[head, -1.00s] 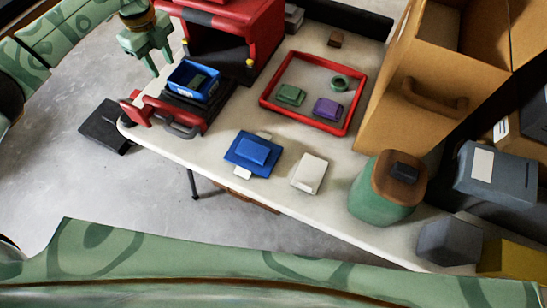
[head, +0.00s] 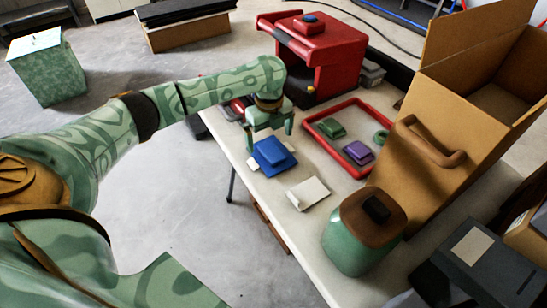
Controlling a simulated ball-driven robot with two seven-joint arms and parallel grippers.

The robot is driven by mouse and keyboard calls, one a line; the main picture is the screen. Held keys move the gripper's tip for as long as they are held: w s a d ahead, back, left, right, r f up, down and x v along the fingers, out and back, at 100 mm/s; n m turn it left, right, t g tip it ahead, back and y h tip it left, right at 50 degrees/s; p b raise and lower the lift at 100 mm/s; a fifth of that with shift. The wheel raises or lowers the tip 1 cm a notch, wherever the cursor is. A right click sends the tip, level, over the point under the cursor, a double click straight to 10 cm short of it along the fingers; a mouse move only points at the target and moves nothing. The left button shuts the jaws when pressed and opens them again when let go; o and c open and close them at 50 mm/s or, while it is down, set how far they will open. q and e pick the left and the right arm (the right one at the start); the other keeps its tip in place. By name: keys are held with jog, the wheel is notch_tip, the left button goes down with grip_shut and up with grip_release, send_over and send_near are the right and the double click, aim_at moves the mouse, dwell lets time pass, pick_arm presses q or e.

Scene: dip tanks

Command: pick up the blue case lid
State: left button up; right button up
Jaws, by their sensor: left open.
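A blue stepped piece (head: 273,158), which looks like the blue case lid, lies on the pale table, with white tabs showing beside it. My left gripper (head: 269,138) reaches in from the left with its fingers pointing down. It is open and empty, close above the far edge of the blue piece. I cannot tell whether a finger touches it. My right gripper is not in view.
A white block (head: 308,193) lies to the right of the blue piece. A red frame (head: 352,168) holds green and purple pieces. A red machine (head: 327,55), a cardboard box (head: 430,180) and a green canister with a brown top (head: 352,240) stand around.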

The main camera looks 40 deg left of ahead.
aim_at(271, 150)
pick_arm(q)
jog(key=shift+d+f+b, duration=0.1)
jog(key=shift+f+b, duration=0.2)
jog(key=shift+f, duration=0.15)
jog(key=f+b, duration=0.2)
jog(key=f, duration=0.2)
jog(key=shift+d+f+b, duration=0.1)
jog(key=shift+d+b, duration=0.1)
jog(key=shift+b, duration=0.15)
jog(key=shift+f, duration=0.15)
jog(key=shift+r, duration=0.25)
jog(key=c, duration=0.7)
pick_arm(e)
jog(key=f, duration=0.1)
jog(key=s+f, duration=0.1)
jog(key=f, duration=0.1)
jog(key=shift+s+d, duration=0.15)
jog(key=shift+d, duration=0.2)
